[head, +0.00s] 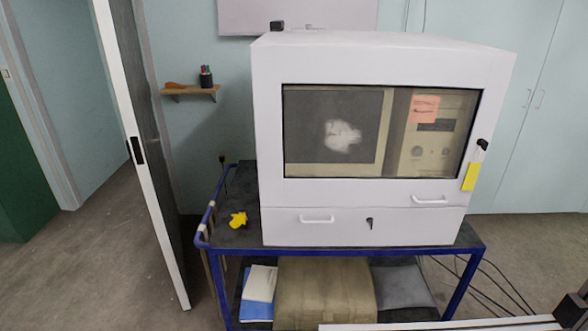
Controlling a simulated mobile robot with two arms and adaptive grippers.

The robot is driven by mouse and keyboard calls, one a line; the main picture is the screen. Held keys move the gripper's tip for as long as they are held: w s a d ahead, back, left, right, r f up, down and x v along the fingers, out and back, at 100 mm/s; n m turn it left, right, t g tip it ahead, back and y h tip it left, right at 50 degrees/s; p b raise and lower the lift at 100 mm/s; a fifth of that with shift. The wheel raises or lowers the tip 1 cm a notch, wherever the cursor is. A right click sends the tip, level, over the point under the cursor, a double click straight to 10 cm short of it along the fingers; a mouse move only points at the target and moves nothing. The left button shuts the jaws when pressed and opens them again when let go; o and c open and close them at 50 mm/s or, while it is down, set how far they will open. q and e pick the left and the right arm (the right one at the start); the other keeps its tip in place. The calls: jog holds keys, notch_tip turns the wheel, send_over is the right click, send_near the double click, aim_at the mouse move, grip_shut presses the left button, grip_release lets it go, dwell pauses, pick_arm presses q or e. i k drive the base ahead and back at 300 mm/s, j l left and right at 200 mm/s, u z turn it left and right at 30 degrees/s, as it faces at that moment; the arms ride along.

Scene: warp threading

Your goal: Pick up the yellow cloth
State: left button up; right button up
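The yellow cloth (238,219) is a small crumpled piece. It lies on the dark top of a blue-framed cart (228,238), near its left end and left of a large white cabinet (360,212). Nothing covers it in the head view. Neither of my grippers can be made out in this view.
The cabinet has a window, handles and a yellow tag (472,176) hanging at its right side. The cart's lower shelf holds a tan bulky item (325,291) and papers (260,288). Cables (490,280) lie on the floor at right.

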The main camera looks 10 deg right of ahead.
aim_at(241, 218)
jog(key=i+j+z, duration=0.25)
jog(key=i+j, duration=0.25)
jog(key=j, duration=0.15)
jog(key=i+j+z, duration=0.15)
jog(key=j, duration=0.2)
jog(key=i+j+z, duration=0.1)
jog(key=i+j, duration=0.15)
jog(key=j, duration=0.15)
jog(key=i+j+z, duration=0.15)
jog(key=j, duration=0.25)
